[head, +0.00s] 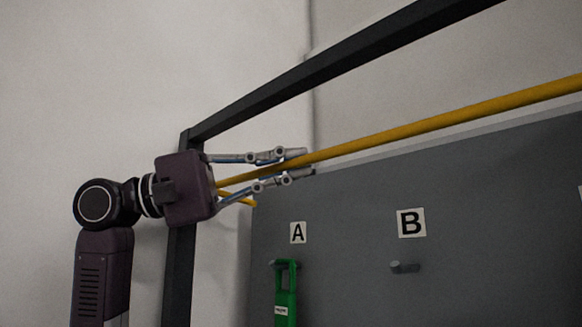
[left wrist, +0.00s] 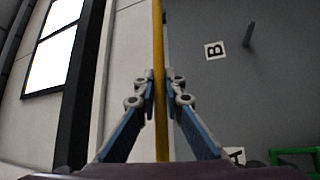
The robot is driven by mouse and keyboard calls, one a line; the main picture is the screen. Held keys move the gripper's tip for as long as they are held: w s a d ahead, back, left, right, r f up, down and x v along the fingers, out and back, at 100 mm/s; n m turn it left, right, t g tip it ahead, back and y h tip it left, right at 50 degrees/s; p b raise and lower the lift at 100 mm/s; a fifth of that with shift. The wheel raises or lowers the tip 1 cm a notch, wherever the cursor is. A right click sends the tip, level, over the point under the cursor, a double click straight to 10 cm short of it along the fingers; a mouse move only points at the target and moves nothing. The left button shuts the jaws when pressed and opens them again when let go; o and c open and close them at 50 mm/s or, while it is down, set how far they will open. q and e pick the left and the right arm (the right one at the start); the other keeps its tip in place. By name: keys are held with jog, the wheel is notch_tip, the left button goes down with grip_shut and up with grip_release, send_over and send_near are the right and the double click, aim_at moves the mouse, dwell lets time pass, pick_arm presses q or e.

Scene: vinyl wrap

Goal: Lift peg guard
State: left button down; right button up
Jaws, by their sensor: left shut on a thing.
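The peg guard shows as a long yellow bar (head: 440,121) that runs across the top of the grey peg board (head: 350,220), higher at the right. My left gripper (head: 308,162) is shut around the bar near its left end, with one finger above and one below. In the left wrist view the bar (left wrist: 158,40) runs upright between the fingertips (left wrist: 160,85). A short bent yellow end shows just below the gripper. My right gripper is not in view.
A dark frame (head: 340,66) stands around the board, with a post at the left and a beam above. Label A (head: 298,233) sits over a peg with a green tool (head: 286,295). Label B (head: 411,223) sits over an empty peg (head: 405,267).

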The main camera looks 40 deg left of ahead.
pick_arm(q)
jog(key=shift+s+r, duration=0.1)
jog(key=shift+r, duration=0.05)
dwell(0.3)
jog(key=c, duration=2)
grip_release()
jog(key=shift+s, duration=0.15)
jog(key=shift+a, duration=0.1)
jog(key=shift+a, duration=0.2)
jog(key=v, duration=1.1)
jog(key=shift+s+a, duration=0.2)
jog(key=shift+s, duration=0.05)
